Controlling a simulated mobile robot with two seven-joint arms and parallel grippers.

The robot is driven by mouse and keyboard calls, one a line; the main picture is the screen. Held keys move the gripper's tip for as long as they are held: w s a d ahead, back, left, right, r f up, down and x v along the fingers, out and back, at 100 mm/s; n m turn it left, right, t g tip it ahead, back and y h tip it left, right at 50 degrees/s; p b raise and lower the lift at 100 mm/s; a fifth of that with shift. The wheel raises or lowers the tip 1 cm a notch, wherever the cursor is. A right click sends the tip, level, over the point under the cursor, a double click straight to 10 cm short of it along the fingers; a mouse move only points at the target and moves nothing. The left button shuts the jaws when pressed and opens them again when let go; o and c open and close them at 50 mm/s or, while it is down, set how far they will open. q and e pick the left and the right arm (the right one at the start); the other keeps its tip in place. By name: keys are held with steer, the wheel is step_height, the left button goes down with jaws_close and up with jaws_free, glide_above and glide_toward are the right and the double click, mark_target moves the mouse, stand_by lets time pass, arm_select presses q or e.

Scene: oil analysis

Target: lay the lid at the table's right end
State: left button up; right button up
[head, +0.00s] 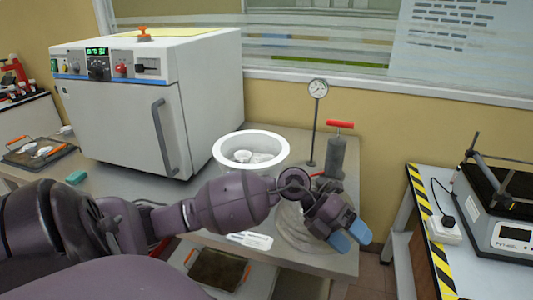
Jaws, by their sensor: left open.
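The lid (293,238) looks like a pale, round, translucent disc. It lies on the grey table (225,188) at its right end, close to the front right corner. My left gripper (350,236) reaches in from the left over the lid, with its blue fingertips at the lid's right side. It is open with nothing visible between the fingers. The gripper and wrist hide part of the lid, and I cannot tell whether the fingers touch it. My right gripper is not in view.
A white open bowl (224,160) with small dishes inside stands behind my left arm. A white oven (120,115) fills the table's left. A gauge stand (313,125) and a grey cylinder with a red handle (336,155) stand behind the lid. A gap separates another bench (480,270) at right.

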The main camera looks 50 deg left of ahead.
arm_select(q)
steer(key=s+a+f+n+t+y, duration=0.2)
steer(key=s+f+n+y, duration=0.2)
steer(key=n, duration=0.7)
steer(key=s+a+f+n+t+y, duration=0.2)
steer(key=s+f+n+t+y, duration=0.1)
steer(key=s+f+n, duration=0.5)
steer(key=s+a+f+n+t+y, duration=0.2)
steer(key=s+f+n, duration=0.4)
steer(key=f+n, duration=0.5)
steer(key=n+t+y, duration=0.1)
steer(key=n+y, duration=0.1)
steer(key=n, duration=0.1)
steer(key=shift+s+a+f+n+y, duration=0.2)
steer(key=shift+f+n+y, duration=0.1)
steer(key=shift+f+y, duration=0.1)
steer(key=shift+c, duration=0.3)
